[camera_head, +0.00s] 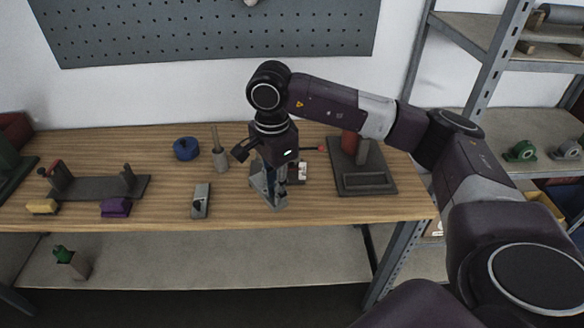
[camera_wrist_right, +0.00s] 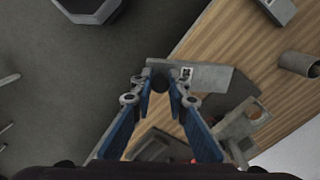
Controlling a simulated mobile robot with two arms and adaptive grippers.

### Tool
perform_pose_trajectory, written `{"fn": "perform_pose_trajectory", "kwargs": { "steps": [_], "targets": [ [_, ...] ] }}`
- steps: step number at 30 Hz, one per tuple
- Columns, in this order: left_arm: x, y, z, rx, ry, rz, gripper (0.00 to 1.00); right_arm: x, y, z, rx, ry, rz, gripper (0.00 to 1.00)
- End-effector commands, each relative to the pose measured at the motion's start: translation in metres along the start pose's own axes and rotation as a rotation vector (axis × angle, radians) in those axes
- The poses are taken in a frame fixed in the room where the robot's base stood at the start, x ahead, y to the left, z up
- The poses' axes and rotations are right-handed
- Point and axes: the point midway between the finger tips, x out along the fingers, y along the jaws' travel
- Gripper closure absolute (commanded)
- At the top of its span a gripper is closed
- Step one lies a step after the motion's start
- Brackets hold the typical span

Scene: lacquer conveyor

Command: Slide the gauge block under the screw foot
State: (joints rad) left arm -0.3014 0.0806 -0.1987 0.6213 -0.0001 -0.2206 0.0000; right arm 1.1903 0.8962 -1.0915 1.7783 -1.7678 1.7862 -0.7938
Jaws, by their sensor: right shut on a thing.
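My right gripper (camera_head: 270,197) points down at the front of the bench, low over a grey fixture. In the wrist view the fingertips of the gripper (camera_wrist_right: 160,90) are closed on a dark round-ended piece (camera_wrist_right: 159,82). A grey plate-like part (camera_wrist_right: 212,78) with a small black-and-white mark lies right beside the fingertips. A grey bracket (camera_wrist_right: 240,122) stands near it. I cannot tell which of these is the gauge block or the screw foot, since the gripper hides much of them. A small grey block (camera_head: 201,200) with a dark notch lies apart, left of the gripper. My left gripper is not in view.
A dark base plate (camera_head: 382,188) with a red cylinder stands right of the gripper. A grey cylinder (camera_head: 220,160) and a blue round pot (camera_head: 186,148) stand behind left. A purple block (camera_head: 115,207) and a yellow block (camera_head: 41,206) lie further left. The bench's front edge is close.

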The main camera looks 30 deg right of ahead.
Motion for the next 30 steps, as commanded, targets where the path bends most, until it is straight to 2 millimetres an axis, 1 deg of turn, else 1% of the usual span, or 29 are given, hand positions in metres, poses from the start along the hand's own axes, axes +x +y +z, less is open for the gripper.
{"fn": "perform_pose_trajectory", "kwargs": {
  "steps": [1, 3, 6, 9, 12, 18, 30],
  "targets": [
    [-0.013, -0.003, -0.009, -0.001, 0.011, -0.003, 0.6, -0.004, -0.002, -0.01, 0.118, -0.001, 0.004, 1.0],
    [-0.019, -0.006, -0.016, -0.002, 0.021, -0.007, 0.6, -0.002, -0.004, -0.023, 0.267, -0.001, 0.004, 1.0],
    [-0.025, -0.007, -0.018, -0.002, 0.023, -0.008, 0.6, 0.002, -0.006, -0.036, 0.426, 0.0, 0.002, 1.0],
    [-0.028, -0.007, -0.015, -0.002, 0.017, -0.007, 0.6, 0.005, -0.007, -0.044, 0.524, 0.0, -0.001, 1.0],
    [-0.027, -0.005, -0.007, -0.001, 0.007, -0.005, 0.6, 0.008, -0.008, -0.048, 0.565, -0.001, -0.002, 1.0],
    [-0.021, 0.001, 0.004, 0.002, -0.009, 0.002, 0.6, 0.017, -0.008, -0.048, 0.569, -0.001, -0.003, 1.0],
    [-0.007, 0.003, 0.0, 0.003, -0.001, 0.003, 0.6, 0.041, -0.008, -0.048, 0.567, -0.001, -0.003, 1.0]
  ]
}}
